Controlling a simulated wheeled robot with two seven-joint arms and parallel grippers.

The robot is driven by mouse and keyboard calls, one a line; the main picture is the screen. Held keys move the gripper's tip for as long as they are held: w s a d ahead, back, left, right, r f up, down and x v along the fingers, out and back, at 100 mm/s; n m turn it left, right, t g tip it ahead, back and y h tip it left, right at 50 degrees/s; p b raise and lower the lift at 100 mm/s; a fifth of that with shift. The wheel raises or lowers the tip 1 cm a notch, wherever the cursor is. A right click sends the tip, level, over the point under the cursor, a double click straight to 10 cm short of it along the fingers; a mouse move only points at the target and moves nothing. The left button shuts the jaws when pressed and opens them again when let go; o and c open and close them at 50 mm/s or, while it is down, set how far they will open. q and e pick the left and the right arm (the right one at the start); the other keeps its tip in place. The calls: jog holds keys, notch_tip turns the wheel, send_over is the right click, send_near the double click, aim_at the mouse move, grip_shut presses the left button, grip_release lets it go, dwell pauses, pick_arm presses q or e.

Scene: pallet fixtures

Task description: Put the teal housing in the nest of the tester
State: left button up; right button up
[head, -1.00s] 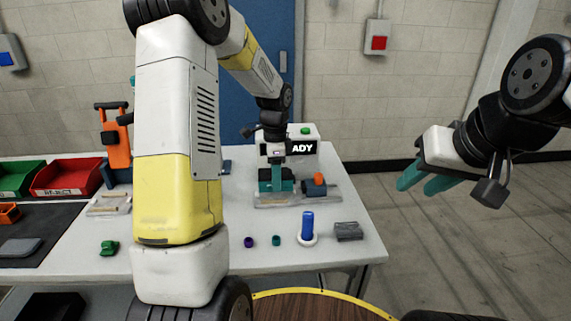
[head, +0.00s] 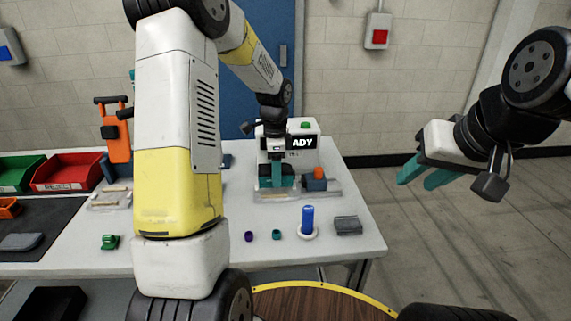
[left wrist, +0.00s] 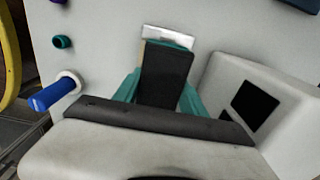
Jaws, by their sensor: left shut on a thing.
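My left gripper (head: 277,180) points down in front of the white tester (head: 306,162), at the left part of its base plate (head: 325,189). Its teal fingers are shut on a part with a dark face (left wrist: 165,77) and a teal edge (left wrist: 184,44), which I take to be the teal housing. In the head view the housing is mostly hidden by the fingers. The nest is hidden under the gripper, so I cannot tell whether the housing touches it. My right gripper (head: 422,176) is empty, its teal fingers apart, off the table's right side.
A blue peg on a white ring (head: 307,222), a grey block (head: 348,225) and small teal (head: 276,234) and purple (head: 248,236) caps lie in front of the tester. An orange knob (head: 320,173) stands beside my left gripper. Red (head: 66,173) and green bins are at left.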

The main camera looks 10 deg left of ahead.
pick_arm(q)
jog(key=shift+f, duration=1.2)
dwell(1.1)
jog(key=o, duration=1.6)
jog(key=shift+c, duration=0.2)
notch_tip(320, 180, up, 8)
jog(key=shift+f, duration=0.25)
jog(key=shift+r, duration=0.1)
